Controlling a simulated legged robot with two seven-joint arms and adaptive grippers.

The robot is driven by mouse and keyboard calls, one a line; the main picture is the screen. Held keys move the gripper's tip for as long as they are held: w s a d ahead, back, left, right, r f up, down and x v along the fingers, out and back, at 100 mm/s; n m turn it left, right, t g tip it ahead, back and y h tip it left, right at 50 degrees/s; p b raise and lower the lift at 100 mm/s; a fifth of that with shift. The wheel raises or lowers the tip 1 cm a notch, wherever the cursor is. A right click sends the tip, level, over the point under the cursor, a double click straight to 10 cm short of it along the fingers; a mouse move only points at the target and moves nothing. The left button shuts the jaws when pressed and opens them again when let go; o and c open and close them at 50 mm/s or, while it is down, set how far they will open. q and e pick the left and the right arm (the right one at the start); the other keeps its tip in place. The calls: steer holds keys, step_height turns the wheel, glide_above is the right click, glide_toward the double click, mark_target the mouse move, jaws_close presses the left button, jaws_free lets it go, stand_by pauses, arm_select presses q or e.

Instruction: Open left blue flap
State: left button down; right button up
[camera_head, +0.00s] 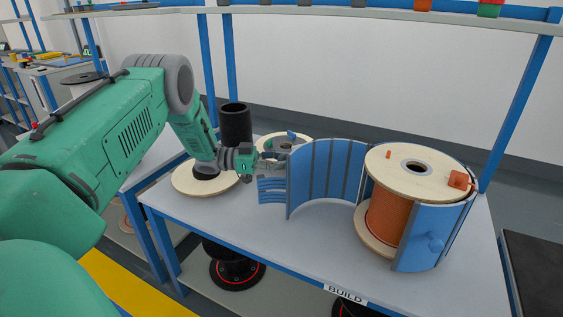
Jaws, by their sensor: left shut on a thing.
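The left blue flap (328,172) is a curved, ribbed panel standing on the white table. It is swung out to the left of the cable spool (390,215), which has pale wooden discs and orange winding. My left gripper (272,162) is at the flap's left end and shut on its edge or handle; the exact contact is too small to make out. My right gripper is not in view.
The table (320,230) has a blue front edge marked BUILD. A wooden disc (205,180) with a black cylinder (235,125) near it lies at the left, beside another wooden disc (285,142). A shelf (390,12) on blue posts runs above. The table's front middle is clear.

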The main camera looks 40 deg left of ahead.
arm_select(q)
steer(key=shift+s+d, duration=0.1)
steer(key=shift+s, duration=0.05)
steer(key=c, duration=1.3)
jaws_free()
steer(key=shift+f, duration=0.1)
steer(key=shift+a, duration=0.2)
steer(key=shift+s+a, duration=0.15)
steer(key=shift+a, duration=0.05)
steer(key=v, duration=1.1)
steer(key=shift+a+f, duration=0.15)
steer(key=shift+a, duration=0.05)
